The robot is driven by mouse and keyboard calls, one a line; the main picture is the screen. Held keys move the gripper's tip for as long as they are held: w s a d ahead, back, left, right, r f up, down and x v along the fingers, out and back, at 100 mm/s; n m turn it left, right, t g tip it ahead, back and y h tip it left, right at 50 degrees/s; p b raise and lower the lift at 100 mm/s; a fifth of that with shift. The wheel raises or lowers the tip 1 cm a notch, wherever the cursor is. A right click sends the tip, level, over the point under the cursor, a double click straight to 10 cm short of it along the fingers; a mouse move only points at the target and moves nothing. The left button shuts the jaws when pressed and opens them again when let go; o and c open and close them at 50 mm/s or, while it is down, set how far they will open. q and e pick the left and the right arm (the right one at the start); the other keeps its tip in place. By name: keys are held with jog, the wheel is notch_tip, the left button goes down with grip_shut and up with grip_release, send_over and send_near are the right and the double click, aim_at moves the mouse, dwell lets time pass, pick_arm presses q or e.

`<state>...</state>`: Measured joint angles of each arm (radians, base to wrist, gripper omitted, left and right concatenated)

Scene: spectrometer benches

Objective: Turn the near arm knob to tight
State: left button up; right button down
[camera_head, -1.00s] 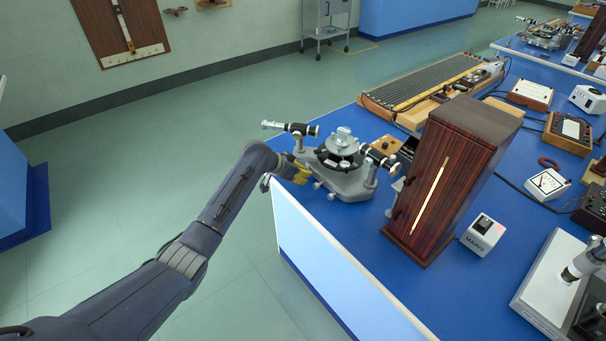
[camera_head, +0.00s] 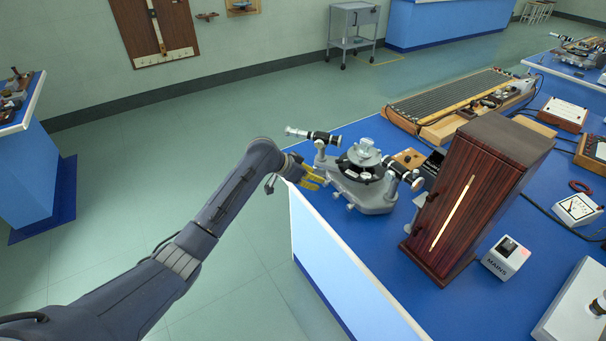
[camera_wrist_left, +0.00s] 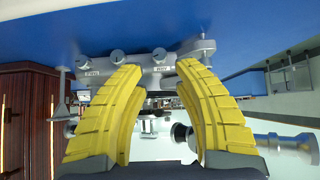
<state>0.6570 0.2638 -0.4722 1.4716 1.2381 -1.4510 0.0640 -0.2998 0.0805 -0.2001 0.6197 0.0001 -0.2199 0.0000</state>
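The grey spectrometer (camera_head: 372,196) stands at the blue bench's near left corner, with a round table on top and a black-and-silver tube on each side. In the left wrist view, its grey base (camera_wrist_left: 155,80) appears inverted, with small round knobs (camera_wrist_left: 160,54) along its edge and small labels too blurred to read surely. I cannot tell which knob is the near arm one. My left gripper (camera_head: 314,178) is at the base's left side. Its yellow fingers also show in the left wrist view (camera_wrist_left: 160,68), apart and empty, with the knobs beyond the tips. My right gripper is out of view.
A tall dark wooden box (camera_head: 462,210) with a lit slit stands right of the spectrometer. A long ridged board (camera_head: 455,100) lies behind. Open floor (camera_head: 240,270) is left of the bench.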

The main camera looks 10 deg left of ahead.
aim_at(324, 183)
pick_arm(q)
jog(key=shift+v, duration=2.75)
jog(key=shift+o, duration=1.4)
jog(key=shift+w+a+r, duration=0.1)
jog(key=shift+a+r, duration=0.05)
jog(key=a+r, duration=0.3)
jog(key=a, duration=0.1)
jog(key=shift+g, duration=0.3)
jog(key=x, duration=0.5)
jog(key=s+d+x, duration=0.1)
jog(key=x, duration=1)
jog(key=shift+s+d, duration=0.25)
jog(key=shift+d, duration=0.3)
jog(key=shift+c, duration=0.5)
grip_shut()
